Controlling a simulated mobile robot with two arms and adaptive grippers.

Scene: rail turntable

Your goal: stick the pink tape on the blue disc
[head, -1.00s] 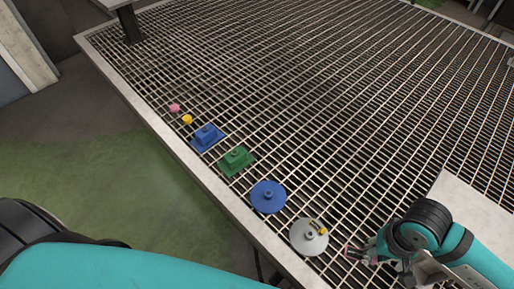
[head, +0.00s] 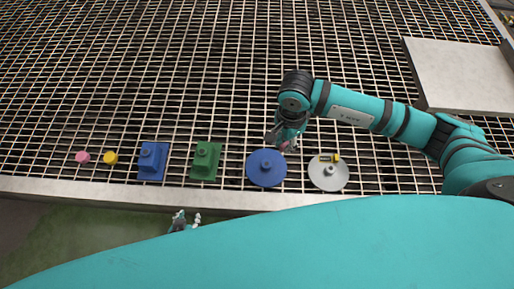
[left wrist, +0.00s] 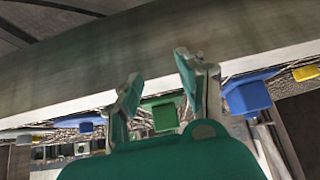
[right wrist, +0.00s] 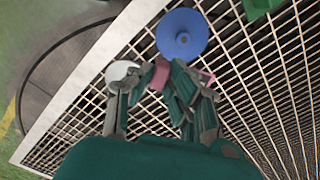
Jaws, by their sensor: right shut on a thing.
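The blue disc (head: 266,175), with a raised knob at its centre, lies flat on the grating near its front edge. It also shows in the right wrist view (right wrist: 170,42). My right gripper (head: 284,146) is just behind and to the right of the disc. It is shut on the pink tape (right wrist: 160,75), which shows between and beside the fingers. The tape looks apart from the disc. My left gripper (head: 186,220) is open and empty in front of the table edge; its spread fingers show in the left wrist view (left wrist: 157,85).
A grey disc (head: 321,182) with a yellow-and-black piece (head: 330,157) on it lies right of the blue disc. To the left are a green block (head: 206,161), a blue block (head: 152,161), a yellow knob (head: 110,158) and a pink knob (head: 82,157).

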